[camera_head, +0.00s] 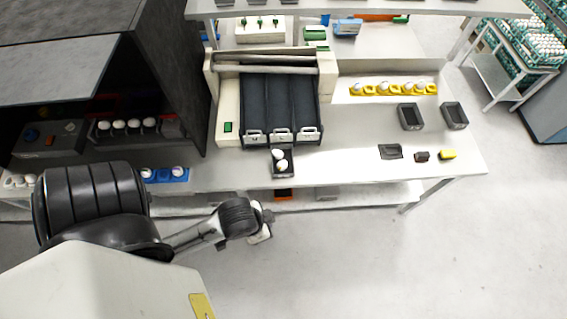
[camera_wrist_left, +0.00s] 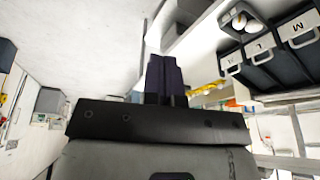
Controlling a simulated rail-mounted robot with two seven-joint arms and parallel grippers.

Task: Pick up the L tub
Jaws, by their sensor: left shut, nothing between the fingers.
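The L tub (camera_wrist_left: 262,52) is a dark tub with a light handle marked L, the middle of three side by side in the left wrist view. In the head view the middle tub of the row (camera_head: 282,135) sits at the front of the sorter, on the bench. My left gripper (camera_head: 264,230) is shut and empty, in front of the bench edge and apart from the tub. Its closed dark fingers also show in the left wrist view (camera_wrist_left: 163,78). My right gripper is not in view.
A small dark tray with eggs (camera_head: 283,169) sits just in front of the middle tub. A blue egg holder (camera_head: 165,176) lies left of it. Yellow egg holders (camera_head: 394,89) and dark bins (camera_head: 410,117) stand to the right. The floor before the bench is clear.

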